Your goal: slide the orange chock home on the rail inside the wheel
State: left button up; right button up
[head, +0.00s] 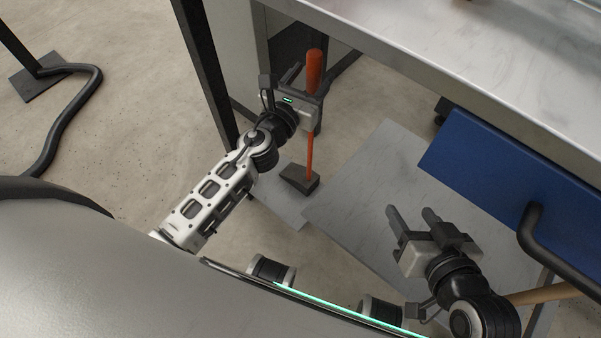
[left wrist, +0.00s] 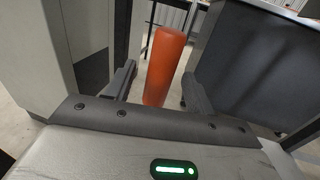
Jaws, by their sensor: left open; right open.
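The orange chock shows as an orange upright handle (head: 314,72) with a dark wedge-shaped block (head: 300,179) at its foot, low over a grey floor plate. My left gripper (head: 309,80) is open at the upper part of the handle. In the left wrist view the handle (left wrist: 164,65) stands between the open fingers (left wrist: 158,88), with a gap visible on each side. My right gripper (head: 411,213) is open and empty, above the larger floor plate. I cannot make out the wheel or the rail clearly.
A grey metal tabletop (head: 480,60) spans the upper right, with a blue panel (head: 510,180) and dark bent handle (head: 545,245) below. A dark post (head: 205,70) stands left of my left gripper. A large grey plate (head: 355,185) lies on the floor.

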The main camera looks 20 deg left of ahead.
pick_arm(q)
jog(key=shift+w+d, duration=0.15)
jog(key=shift+w, duration=0.9)
grip_shut()
dwell(0.5)
jog(key=shift+r, duration=0.25)
